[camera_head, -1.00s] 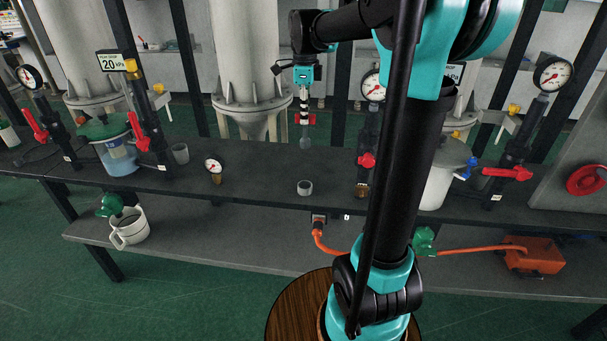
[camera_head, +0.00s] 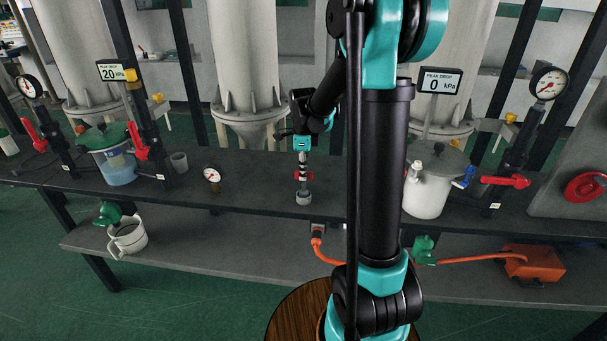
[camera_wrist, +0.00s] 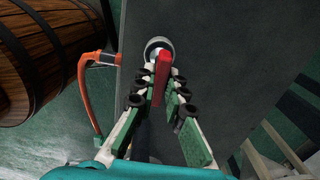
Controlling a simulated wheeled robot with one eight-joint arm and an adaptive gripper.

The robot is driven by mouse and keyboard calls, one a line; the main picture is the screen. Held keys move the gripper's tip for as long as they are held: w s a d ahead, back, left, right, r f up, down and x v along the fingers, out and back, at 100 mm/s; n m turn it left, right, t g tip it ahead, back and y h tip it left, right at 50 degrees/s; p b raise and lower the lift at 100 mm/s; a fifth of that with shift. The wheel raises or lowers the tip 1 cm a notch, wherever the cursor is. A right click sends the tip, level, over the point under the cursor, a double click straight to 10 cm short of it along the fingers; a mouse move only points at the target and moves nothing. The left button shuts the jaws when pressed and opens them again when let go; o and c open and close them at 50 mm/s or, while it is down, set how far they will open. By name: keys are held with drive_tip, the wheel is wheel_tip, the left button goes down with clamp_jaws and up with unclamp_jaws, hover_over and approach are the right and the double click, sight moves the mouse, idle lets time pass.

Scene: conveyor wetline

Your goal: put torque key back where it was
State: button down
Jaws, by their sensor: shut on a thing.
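My gripper (camera_head: 303,172) points straight down over the bench and is shut on the torque key. The key's red crossbar (camera_head: 304,175) shows between the fingers; in the wrist view the red bar (camera_wrist: 163,75) lies between the green-padded fingers. The key's lower end is over or inside a short grey round holder (camera_head: 304,199) on the bench top. How deep it sits is hidden. In the wrist view the holder's pale rim (camera_wrist: 158,45) shows just beyond the red bar, with its lower part covered.
A white lidded pot (camera_head: 428,195) is at right beyond my arm. The dark bench top (camera_head: 255,180) around the holder is mostly clear. An orange cable (camera_head: 317,247) hangs below.

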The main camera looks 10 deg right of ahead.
drive_tip(key=shift+f, duration=0.4)
drive_tip(key=shift+f, duration=0.1)
drive_tip(key=c, duration=1.6)
unclamp_jaws()
wheel_tip(320, 180, up, 12)
drive_tip(key=s+d+f+n+t, duration=0.1)
drive_tip(key=s+f+n, duration=0.4)
drive_tip(key=s+n, duration=0.2)
drive_tip(key=s+d+f+n+t, duration=0.1)
drive_tip(key=s+f+n, duration=0.4)
drive_tip(key=s+n, duration=0.2)
drive_tip(key=s+d+f+n+t, duration=0.2)
drive_tip(key=s+f+n, duration=0.3)
drive_tip(key=s+n, duration=0.2)
drive_tip(key=shift+s+d+n, duration=0.1)
drive_tip(key=shift+s+n, duration=0.2)
drive_tip(key=shift+s, duration=0.25)
